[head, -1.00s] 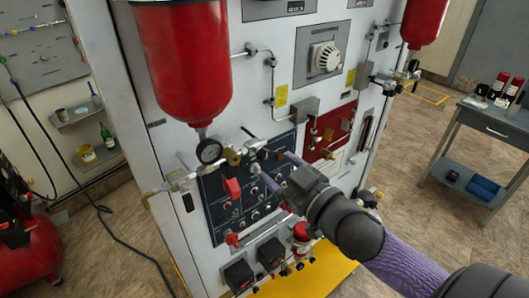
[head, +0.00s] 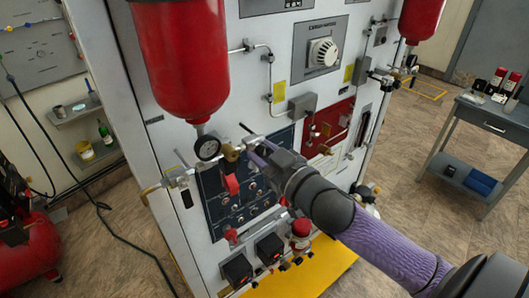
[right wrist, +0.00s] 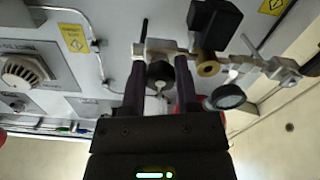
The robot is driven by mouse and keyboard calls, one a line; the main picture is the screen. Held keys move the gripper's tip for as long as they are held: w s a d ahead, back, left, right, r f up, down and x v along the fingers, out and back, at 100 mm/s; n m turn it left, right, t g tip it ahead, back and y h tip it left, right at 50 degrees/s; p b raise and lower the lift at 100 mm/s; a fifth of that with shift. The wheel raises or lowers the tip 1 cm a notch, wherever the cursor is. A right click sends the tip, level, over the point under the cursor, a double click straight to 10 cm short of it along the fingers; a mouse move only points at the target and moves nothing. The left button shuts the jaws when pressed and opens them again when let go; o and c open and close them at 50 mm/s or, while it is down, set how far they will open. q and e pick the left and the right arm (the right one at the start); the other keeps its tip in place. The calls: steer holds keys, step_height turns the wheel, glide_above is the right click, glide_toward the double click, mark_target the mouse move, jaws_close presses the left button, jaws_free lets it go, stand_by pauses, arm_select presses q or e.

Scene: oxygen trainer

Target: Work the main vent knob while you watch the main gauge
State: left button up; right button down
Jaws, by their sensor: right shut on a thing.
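The main gauge (head: 208,148) is a small round dial with a black rim and white face, below the left red tank. It also shows in the right wrist view (right wrist: 228,96), but its reading is too small to make out. My right gripper (head: 257,152) is at the brass and steel valve fitting (head: 231,152) just right of the gauge. In the right wrist view, the right gripper (right wrist: 160,88) has its fingers on both sides of a black round knob (right wrist: 160,72), which appears to be the main vent knob. The gripper hides that knob in the head view. My left gripper is not in view.
A red tank (head: 180,60) hangs above the gauge. A red lever (head: 231,184) and a dark switch panel (head: 218,205) lie below the fitting. A grey cart (head: 484,125) is at the right.

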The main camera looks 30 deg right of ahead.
stand_by(0.3)
steer(key=shift+r+n+p, duration=0.1)
steer(key=shift+n+p, duration=0.65)
steer(key=shift+n, duration=0.25)
steer(key=n+p, duration=0.1)
steer(key=n, duration=0.1)
steer(key=shift+n, duration=0.3)
steer(key=n+p, duration=0.1)
steer(key=n, duration=0.2)
steer(key=shift+p, duration=0.35)
steer(key=shift+n+p, duration=0.4)
steer(key=shift+n, duration=1)
steer(key=shift+c, duration=1.8)
jaws_free()
